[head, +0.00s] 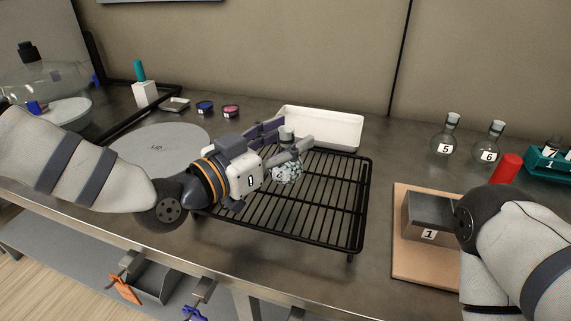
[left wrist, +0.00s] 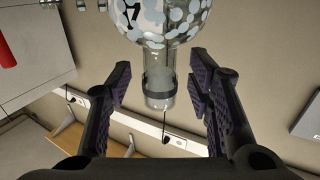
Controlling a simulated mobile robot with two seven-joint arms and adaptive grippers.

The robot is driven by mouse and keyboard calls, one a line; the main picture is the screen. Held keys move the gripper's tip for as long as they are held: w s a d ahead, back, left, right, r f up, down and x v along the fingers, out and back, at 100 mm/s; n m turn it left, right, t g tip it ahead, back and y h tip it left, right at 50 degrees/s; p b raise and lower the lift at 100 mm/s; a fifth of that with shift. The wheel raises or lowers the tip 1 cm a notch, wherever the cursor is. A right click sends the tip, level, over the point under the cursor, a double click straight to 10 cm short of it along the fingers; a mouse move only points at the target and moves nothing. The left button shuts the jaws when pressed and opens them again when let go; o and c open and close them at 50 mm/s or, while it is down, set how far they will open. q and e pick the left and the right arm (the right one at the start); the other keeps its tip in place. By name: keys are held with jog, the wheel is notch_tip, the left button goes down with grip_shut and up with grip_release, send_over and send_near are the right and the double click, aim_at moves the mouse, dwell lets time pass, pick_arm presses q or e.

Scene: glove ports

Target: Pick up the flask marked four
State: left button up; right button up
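A round flask (head: 288,172) with pale speckles stands on the black wire rack in the head view. In the left wrist view the flask (left wrist: 160,22) shows upside down, with a dark band on its clear neck and part of a black mark on its body; the full marking cannot be read. My left gripper (head: 284,142) is open, its two fingers on either side of the neck. In the left wrist view the fingers of this gripper (left wrist: 161,88) show gaps to the neck on both sides. My right gripper is out of view.
The wire rack (head: 335,205) fills the middle of the bench. A white tray (head: 345,128) stands behind it. Flasks marked 5 (head: 446,140) and 6 (head: 490,145) stand at the right. A metal block marked 1 (head: 428,215) sits on a brown board near my right arm.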

pick_arm(q)
grip_shut()
jog(key=shift+r, duration=0.3)
jog(key=r, duration=0.3)
jog(key=shift+s+r+p, duration=0.2)
jog(key=shift+r+p, duration=0.05)
jog(key=shift+p, duration=0.05)
jog(key=s+r+p, duration=0.3)
jog(key=s+r, duration=0.6)
jog(key=s, duration=0.4)
jog(key=shift+s+a, duration=0.3)
jog(key=shift+s, duration=0.05)
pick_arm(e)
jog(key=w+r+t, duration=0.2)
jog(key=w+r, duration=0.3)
pick_arm(q)
jog(key=shift+f, duration=0.1)
